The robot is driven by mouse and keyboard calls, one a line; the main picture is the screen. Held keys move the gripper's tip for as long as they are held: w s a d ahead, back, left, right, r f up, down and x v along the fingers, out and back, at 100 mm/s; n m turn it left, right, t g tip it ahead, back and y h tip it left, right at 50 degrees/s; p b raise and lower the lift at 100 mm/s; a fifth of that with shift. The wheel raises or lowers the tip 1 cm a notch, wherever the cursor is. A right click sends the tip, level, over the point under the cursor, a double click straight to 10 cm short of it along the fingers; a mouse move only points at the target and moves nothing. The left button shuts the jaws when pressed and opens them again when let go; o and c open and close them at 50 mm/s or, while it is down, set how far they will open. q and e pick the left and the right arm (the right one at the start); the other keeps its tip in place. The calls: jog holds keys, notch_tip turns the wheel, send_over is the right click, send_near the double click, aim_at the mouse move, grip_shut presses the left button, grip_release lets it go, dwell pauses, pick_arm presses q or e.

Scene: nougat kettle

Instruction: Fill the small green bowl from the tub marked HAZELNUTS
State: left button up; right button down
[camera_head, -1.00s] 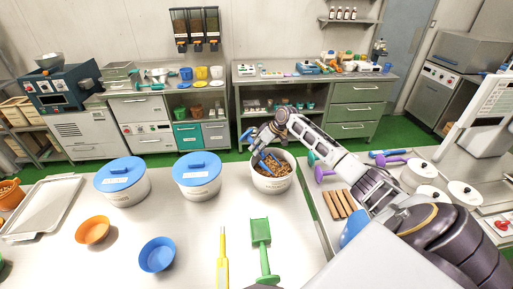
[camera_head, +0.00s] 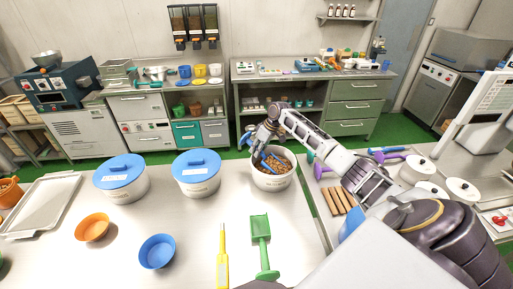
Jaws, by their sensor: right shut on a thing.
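An open white tub (camera_head: 273,183) of brown nuts (camera_head: 281,163) stands at the back right of the near table; its label is too small to read. A sliver of something green (camera_head: 2,260) shows at the left edge, possibly the small green bowl, mostly cut off. My left gripper is out of view.
Two white tubs with blue lids (camera_head: 120,171) (camera_head: 196,165) stand left of the open tub. An orange bowl (camera_head: 93,228), a blue bowl (camera_head: 157,252), a yellow tool (camera_head: 222,260) and a green scoop (camera_head: 261,240) lie in front. A metal tray (camera_head: 44,206) is at left.

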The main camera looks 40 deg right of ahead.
aim_at(251, 141)
jog(key=shift+s+f+g+p, duration=0.1)
jog(key=shift+f+g+p, duration=0.15)
jog(key=shift+g+p, duration=0.4)
jog(key=shift+w+r+g+h, duration=0.3)
jog(key=shift+w+r+g, duration=0.05)
jog(key=shift+w+g, duration=0.15)
jog(key=shift+w, duration=0.35)
jog(key=shift+w+a+r+g, duration=0.15)
jog(key=shift+w+r+g, duration=0.1)
jog(key=shift+g, duration=0.4)
jog(key=shift+w+a+r+p, duration=0.1)
jog(key=shift+w+r+p, duration=0.15)
jog(key=shift+r, duration=0.5)
jog(key=shift+w+r+p, duration=0.2)
jog(key=shift+r, duration=0.5)
jog(key=shift+w+a+r+p, duration=0.1)
jog(key=shift+w+r+p, duration=0.15)
jog(key=shift+r, duration=0.5)
jog(key=shift+g, duration=0.3)
jog(key=shift+a+v, duration=0.2)
jog(key=shift+v, duration=0.65)
jog(key=shift+a+v, duration=0.2)
jog(key=shift+v, duration=0.65)
jog(key=shift+a+v, duration=0.15)
jog(key=shift+v, duration=0.7)
jog(key=shift+r, duration=0.15)
jog(key=shift+m+h, duration=0.3)
jog(key=shift+m, duration=0.3)
